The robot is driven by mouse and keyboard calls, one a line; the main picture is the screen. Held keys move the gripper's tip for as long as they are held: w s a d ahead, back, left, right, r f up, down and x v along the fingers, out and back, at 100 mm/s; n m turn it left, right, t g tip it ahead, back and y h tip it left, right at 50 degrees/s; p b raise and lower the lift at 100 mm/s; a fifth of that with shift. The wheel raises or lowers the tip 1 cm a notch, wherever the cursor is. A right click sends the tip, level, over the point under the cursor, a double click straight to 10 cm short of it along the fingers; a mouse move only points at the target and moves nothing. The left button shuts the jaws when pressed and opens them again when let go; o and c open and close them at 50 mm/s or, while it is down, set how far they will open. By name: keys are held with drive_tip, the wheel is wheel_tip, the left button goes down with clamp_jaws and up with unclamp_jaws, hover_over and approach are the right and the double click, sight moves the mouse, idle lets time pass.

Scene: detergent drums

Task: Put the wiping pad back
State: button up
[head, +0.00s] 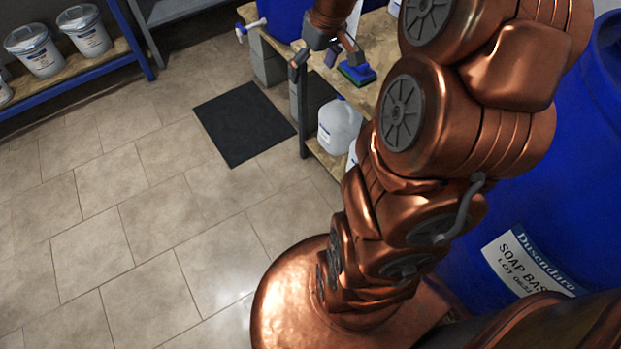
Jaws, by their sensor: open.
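The wiping pad (360,72), a blue block with a green underside, lies on the wooden top of a bench (381,36) in the upper part of the head view. My gripper (324,65) is open, with its dark fingers spread and nothing seen between them. It is just left of the pad in the picture, at the bench's edge. I cannot tell its height above the bench or whether a finger touches the pad.
A blue drum with a white tap (251,27) stands behind my gripper. A white jug (338,126) sits on the bench's lower shelf. A large blue drum (590,220) is at the right. A dark mat (243,122) lies on open tiled floor. White buckets (35,49) stand on a rack.

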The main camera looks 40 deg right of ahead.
drive_tip(key=s+a+g, duration=0.2)
drive_tip(key=s+a, duration=0.7)
drive_tip(key=a, duration=0.3)
drive_tip(key=s+a+f+g, duration=0.1)
drive_tip(key=s+a, duration=0.1)
drive_tip(key=s, duration=0.5)
drive_tip(key=s+a+f+g+h, duration=0.1)
drive_tip(key=s+a+g, duration=0.1)
drive_tip(key=s, duration=0.5)
drive_tip(key=shift+a+f+m, duration=0.25)
drive_tip(key=shift+a+m, duration=0.15)
drive_tip(key=shift+a, duration=0.3)
wheel_tip(320, 180, up, 24)
drive_tip(key=s+p, duration=0.1)
drive_tip(key=p, duration=2.2)
drive_tip(key=shift+s+r+t, duration=0.25)
drive_tip(key=shift+t, duration=0.15)
drive_tip(key=shift+c, duration=0.3)
